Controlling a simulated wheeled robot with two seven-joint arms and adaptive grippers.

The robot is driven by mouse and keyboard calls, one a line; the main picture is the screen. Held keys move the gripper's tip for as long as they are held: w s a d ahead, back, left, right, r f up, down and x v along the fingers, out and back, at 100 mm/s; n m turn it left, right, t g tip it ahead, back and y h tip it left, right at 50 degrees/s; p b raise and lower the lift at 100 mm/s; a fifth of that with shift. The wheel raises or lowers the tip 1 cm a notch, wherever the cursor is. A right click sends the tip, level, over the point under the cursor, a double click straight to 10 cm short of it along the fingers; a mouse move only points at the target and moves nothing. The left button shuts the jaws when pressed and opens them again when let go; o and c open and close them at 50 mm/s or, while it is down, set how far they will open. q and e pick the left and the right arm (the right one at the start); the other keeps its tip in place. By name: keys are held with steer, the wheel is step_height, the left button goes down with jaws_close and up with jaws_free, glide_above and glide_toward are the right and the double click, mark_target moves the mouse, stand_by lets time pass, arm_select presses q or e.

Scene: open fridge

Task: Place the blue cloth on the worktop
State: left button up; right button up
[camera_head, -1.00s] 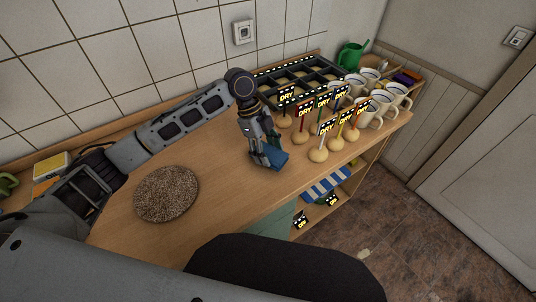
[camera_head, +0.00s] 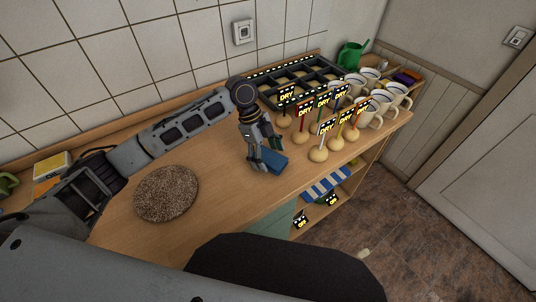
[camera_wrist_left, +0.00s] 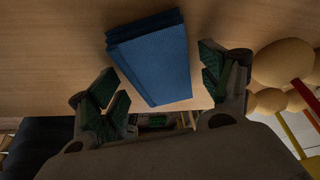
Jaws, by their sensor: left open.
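The blue cloth (camera_head: 273,162) is a folded block lying on the wooden worktop (camera_head: 225,190), in the middle of the head view. It also shows in the left wrist view (camera_wrist_left: 152,62), resting on the wood. My left gripper (camera_head: 258,167) is open at the left side of the cloth. In the left wrist view my left gripper's fingers (camera_wrist_left: 165,88) are spread wide, one on each side of the cloth, with gaps. My right gripper is not in view.
Several round-based stands with "DRY" signs (camera_head: 318,155) stand just right of the cloth, with white mugs (camera_head: 368,112) behind them. A black divided tray (camera_head: 290,85) lies at the back. A round brown mat (camera_head: 166,193) lies left. The worktop between mat and cloth is clear.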

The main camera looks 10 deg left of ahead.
arm_select(q)
steer(key=shift+a+r, duration=0.1)
steer(key=shift+r, duration=0.3)
steer(key=v, duration=1.1)
steer(key=shift+r, duration=0.2)
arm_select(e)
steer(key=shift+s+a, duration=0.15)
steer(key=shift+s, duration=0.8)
arm_select(q)
steer(key=shift+w+a, duration=0.1)
steer(key=shift+a, duration=0.05)
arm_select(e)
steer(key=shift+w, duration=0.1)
